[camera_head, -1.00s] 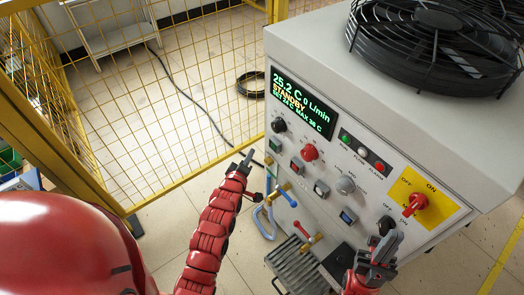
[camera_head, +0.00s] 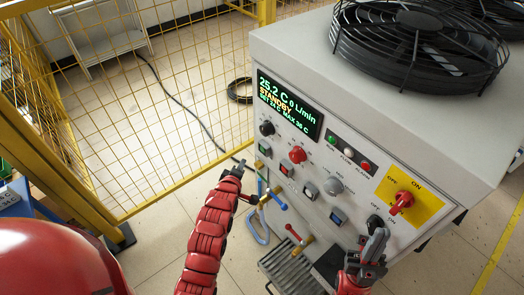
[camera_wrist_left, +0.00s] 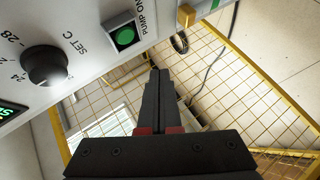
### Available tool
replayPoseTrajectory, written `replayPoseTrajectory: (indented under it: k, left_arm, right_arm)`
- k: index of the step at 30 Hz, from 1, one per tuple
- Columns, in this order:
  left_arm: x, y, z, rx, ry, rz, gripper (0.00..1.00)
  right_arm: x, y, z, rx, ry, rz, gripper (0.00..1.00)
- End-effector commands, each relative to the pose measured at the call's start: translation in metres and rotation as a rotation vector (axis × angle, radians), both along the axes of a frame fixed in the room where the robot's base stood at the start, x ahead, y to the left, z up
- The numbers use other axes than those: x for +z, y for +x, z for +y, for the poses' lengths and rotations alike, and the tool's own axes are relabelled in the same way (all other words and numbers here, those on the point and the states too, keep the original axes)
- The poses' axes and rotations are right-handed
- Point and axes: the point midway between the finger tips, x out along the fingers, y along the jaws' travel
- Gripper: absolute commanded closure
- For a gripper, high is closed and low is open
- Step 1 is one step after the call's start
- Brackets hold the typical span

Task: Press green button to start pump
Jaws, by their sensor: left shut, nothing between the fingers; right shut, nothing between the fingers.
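The green button (camera_head: 264,148) sits on the left side of the machine's sloping front panel. In the left wrist view the green button (camera_wrist_left: 125,35) is square-framed and marked "PUMP ON". My left gripper (camera_head: 240,164) is shut and empty, just left of and below the button in the head view. In the wrist view its closed fingertips (camera_wrist_left: 158,73) are apart from the button, below and to its right. My right gripper (camera_head: 378,238) is shut and empty near the panel's lower right. The display (camera_head: 288,103) reads 25.2 C, 0 L/min, STANDBY.
A red square button (camera_head: 287,171), a black SET C knob (camera_wrist_left: 45,66) and a red rotary switch (camera_head: 401,203) are on the panel. Pipe fittings with blue and red handles (camera_head: 278,198) stick out below. A yellow mesh fence (camera_head: 190,110) stands to the left.

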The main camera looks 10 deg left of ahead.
Motion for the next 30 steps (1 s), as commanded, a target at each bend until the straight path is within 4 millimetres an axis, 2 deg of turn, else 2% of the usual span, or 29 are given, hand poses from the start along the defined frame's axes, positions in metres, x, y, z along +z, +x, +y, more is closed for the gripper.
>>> replayPoseTrajectory:
  k: [3, 12, 30]
  left_arm:
    - [-0.001, 0.016, -0.012, -0.002, 0.000, -0.003, 1.00]
    - [0.000, 0.041, -0.030, 0.001, 0.000, -0.004, 1.00]
    - [0.000, 0.045, -0.034, 0.000, 0.001, 0.000, 1.00]
  right_arm:
    - [-0.007, 0.000, 0.000, 0.000, 0.000, 0.000, 1.00]
    - [-0.019, 0.000, 0.000, 0.000, 0.000, 0.000, 1.00]
    - [-0.020, 0.000, 0.000, 0.000, 0.000, 0.000, 1.00]
